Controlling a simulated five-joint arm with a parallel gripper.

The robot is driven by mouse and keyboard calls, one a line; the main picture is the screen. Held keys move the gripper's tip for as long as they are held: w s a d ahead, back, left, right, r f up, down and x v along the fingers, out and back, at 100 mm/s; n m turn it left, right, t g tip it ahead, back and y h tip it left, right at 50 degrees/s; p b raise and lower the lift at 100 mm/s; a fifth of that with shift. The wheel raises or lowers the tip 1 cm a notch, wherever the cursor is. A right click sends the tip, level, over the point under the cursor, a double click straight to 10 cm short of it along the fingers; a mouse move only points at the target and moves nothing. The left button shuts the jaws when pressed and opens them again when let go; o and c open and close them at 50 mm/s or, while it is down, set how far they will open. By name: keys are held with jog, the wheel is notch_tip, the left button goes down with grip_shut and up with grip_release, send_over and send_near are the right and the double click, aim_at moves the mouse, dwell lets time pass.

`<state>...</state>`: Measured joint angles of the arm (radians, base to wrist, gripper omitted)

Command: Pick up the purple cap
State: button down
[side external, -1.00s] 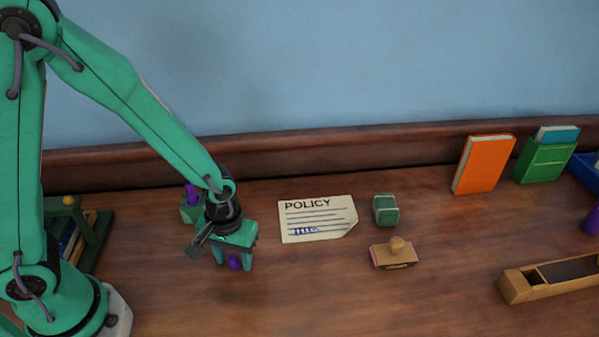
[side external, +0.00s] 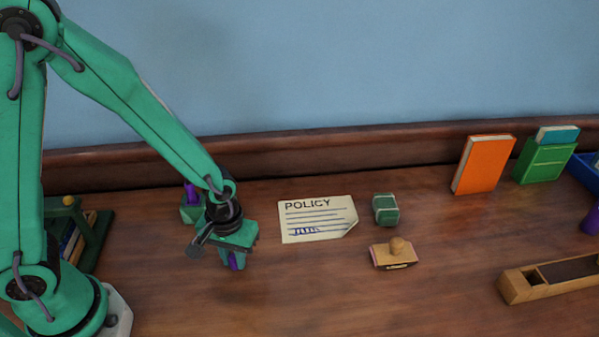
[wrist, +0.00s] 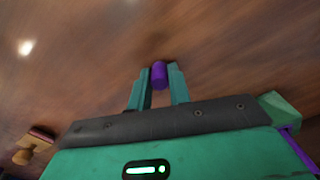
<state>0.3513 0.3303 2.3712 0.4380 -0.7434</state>
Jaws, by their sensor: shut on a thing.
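The purple cap (wrist: 159,75) is a small cylinder between the two green fingers of my gripper (wrist: 158,82) in the wrist view. The fingers are shut on it, one on each side. In the side view my gripper (side external: 233,261) points down at the left part of the desk, and a bit of the purple cap (side external: 234,262) shows between the fingers. I cannot tell whether the cap touches the desk.
A green holder (side external: 190,213) with a purple item stands just behind my gripper. The front middle of the desk is clear.

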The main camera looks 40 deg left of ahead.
aim_at(233, 259)
jog(key=shift+r, duration=0.15)
jog(key=shift+r, duration=0.85)
jog(key=shift+s+d+r, duration=0.15)
jog(key=shift+r, duration=0.5)
jog(key=shift+s+d+r, duration=0.1)
jog(key=shift+r, duration=0.5)
jog(key=s+d+r, duration=0.6)
jog(key=s+d, duration=0.1)
jog(key=s, duration=0.1)
jog(key=shift+s+r, duration=0.25)
jog(key=shift+s, duration=0.05)
jog(key=shift+w+a, duration=0.1)
